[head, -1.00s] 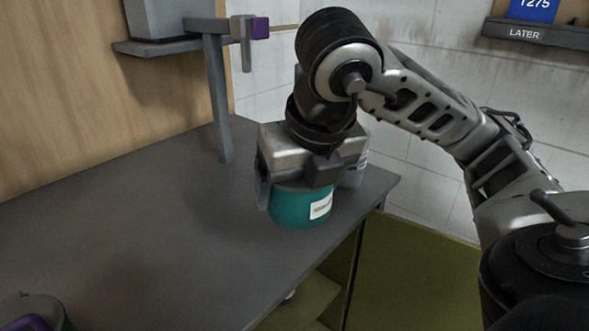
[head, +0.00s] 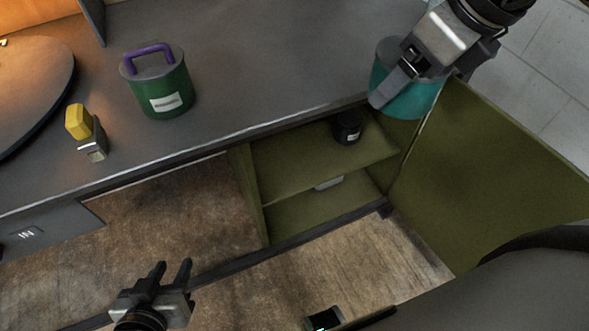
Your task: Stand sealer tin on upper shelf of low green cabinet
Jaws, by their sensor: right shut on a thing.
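A teal tin (head: 414,103) with a grey lid is held in my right gripper (head: 425,78), over the right end of the counter's front edge. Its label does not show now, so I cannot read whether it is the sealer. The low green cabinet (head: 243,185) is under the counter with its front open. Its upper shelf (head: 295,165) has bare room on the left and a small black jar (head: 347,127) towards the back right. My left gripper (head: 171,273) is open and empty, low at the bottom left, away from the cabinet.
The green cabinet door (head: 490,175) stands open on the right. A pale item (head: 329,183) shows under the upper shelf.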

